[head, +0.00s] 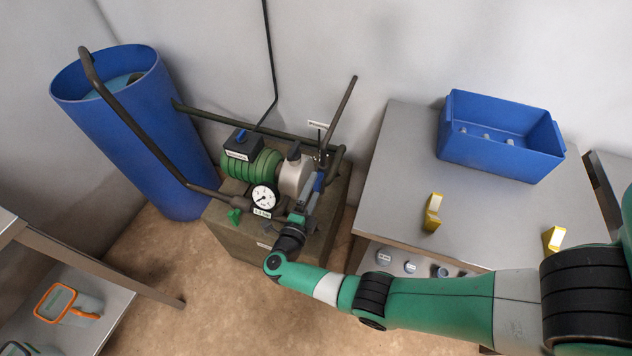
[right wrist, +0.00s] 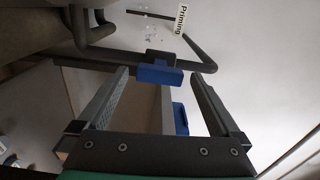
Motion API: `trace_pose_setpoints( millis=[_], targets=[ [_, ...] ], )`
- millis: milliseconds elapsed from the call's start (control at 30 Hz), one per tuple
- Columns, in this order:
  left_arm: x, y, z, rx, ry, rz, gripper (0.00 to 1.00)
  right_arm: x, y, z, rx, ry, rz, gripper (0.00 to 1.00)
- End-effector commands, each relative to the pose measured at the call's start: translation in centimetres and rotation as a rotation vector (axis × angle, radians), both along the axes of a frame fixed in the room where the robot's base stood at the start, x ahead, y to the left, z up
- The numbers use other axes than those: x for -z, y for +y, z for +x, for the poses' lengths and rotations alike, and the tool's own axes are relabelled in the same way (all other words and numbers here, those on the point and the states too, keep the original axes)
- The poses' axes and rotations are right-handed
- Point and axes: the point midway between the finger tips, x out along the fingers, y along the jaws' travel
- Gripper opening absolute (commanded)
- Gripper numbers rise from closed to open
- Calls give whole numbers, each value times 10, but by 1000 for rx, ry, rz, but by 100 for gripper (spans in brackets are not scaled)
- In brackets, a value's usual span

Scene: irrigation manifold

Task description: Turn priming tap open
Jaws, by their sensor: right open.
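The priming tap shows a blue handle (right wrist: 160,75) on a dark pipe in the right wrist view, below a white label reading "Priming" (right wrist: 181,18). In the head view a bit of its blue handle (head: 318,183) shows by the gripper; the rest is largely hidden. My right gripper (head: 308,190) reaches down to the pipework right of the pump. In the right wrist view its jaws (right wrist: 163,79) are open, one on each side of the handle, with gaps visible. My left gripper is not in view.
A green pump (head: 262,166) and a pressure gauge (head: 263,197) sit left of the gripper. Dark pipes (head: 340,115) rise behind it. A blue barrel (head: 140,140) stands at left. A grey table (head: 390,190) with a blue bin (head: 500,155) stands at right.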

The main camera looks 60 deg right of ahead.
Motion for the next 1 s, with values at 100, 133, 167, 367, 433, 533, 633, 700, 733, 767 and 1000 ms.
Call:
trace_pose_setpoints(
  millis=[100,133,167,367,433,533,633,700,733,767,1000],
  targets=[
    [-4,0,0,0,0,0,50,-1,31,-2,-7,3,-1,100],
    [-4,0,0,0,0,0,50,-1,39,-3,-6,2,-1,100],
    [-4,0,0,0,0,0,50,-1,46,-3,-7,2,-1,100],
    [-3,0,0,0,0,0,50,0,79,-7,-3,2,-1,100],
    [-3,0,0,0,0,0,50,0,83,-9,0,2,-1,100],
    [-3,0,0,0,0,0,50,0,85,-9,0,2,0,100],
    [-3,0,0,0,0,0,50,0,85,-9,1,2,0,100],
    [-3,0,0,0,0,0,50,0,85,-9,0,2,0,100],
    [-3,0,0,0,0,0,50,0,85,-9,0,2,-1,100],
    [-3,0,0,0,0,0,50,0,85,-9,0,2,-1,100],
    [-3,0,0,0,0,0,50,0,85,-9,0,2,-1,100]
  ],
)
